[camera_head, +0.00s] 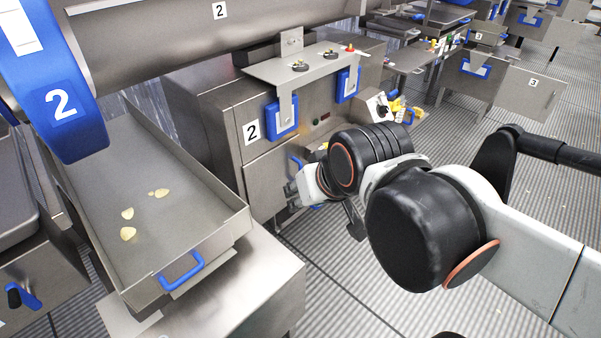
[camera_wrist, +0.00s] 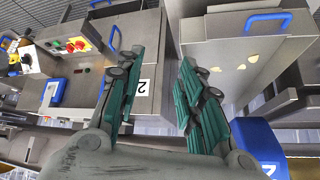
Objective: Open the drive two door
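The drive two door (camera_head: 270,182) is the steel lower front panel of the cabinet marked 2, and it looks shut. Its blue handle (camera_head: 295,161) is at the right edge, just left of my wrist. In the wrist view, which is upside down, the door (camera_wrist: 146,42) and blue handle (camera_wrist: 115,38) show beyond the fingers. My gripper (camera_wrist: 160,57) is open, its green-padded fingers wide apart with nothing between them. The handle lies left of the left finger there, apart from it as far as I can tell. My arm hides most of the gripper in the head view.
A steel tray (camera_head: 95,205) with several yellow chips and a blue handle (camera_head: 182,272) stands left of the cabinet. Open striped floor (camera_head: 335,280) lies in front and right.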

